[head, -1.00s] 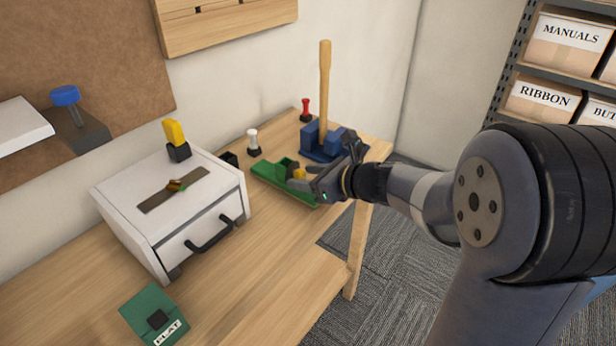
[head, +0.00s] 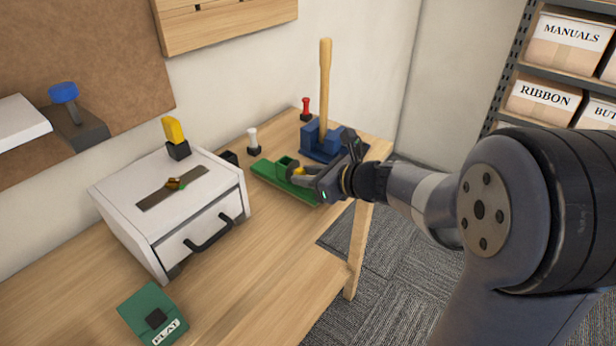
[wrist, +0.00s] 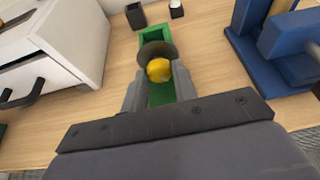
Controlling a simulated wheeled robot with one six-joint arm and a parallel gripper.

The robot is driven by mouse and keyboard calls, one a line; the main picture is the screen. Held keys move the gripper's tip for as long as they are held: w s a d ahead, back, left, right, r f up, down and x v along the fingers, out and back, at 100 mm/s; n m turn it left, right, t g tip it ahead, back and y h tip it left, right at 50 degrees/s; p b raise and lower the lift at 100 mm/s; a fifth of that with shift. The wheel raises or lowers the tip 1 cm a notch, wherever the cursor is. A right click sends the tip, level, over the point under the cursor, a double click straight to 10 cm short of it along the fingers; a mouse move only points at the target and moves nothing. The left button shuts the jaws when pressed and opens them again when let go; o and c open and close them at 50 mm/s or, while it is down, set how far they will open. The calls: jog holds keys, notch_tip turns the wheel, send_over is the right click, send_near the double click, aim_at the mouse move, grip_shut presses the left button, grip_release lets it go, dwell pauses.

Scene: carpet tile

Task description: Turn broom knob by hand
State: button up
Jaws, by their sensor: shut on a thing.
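A yellow round knob (wrist: 158,69) sits between my gripper's fingers (wrist: 159,84) in the wrist view, with a dark round disc (wrist: 157,49) just behind it. In the head view my gripper (head: 300,175) is shut on the knob, which is mostly hidden there. The knob is at a green fixture (head: 270,172) on the workbench, and the green block also shows in the wrist view (wrist: 153,34). An upright wooden handle (head: 325,85) stands in a blue holder (head: 320,140) behind my gripper. I cannot tell whether this handle is the broom.
A white box (head: 175,210) with a black handle stands left of the fixture. White-topped (head: 252,139) and red-topped (head: 306,107) posts stand behind. A green FLAT block (head: 152,312) lies at the front. The wooden bench (head: 262,285) is clear in front of the fixture.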

jog(key=shift+f+b, duration=0.15)
jog(key=shift+b, duration=0.35)
jog(key=n+t+h+b, duration=0.1)
jog(key=n+b, duration=0.1)
jog(key=b, duration=0.3)
jog(key=shift+s+a+f, duration=0.1)
jog(key=shift+f, duration=0.1)
jog(key=shift+r+n+t+b, duration=0.15)
jog(key=shift+n+t+b, duration=0.55)
jog(key=shift+b, duration=0.55)
jog(key=shift+r, duration=0.1)
jog(key=o, duration=1)
jog(key=shift+r+p, duration=0.15)
jog(key=shift+p, duration=0.35)
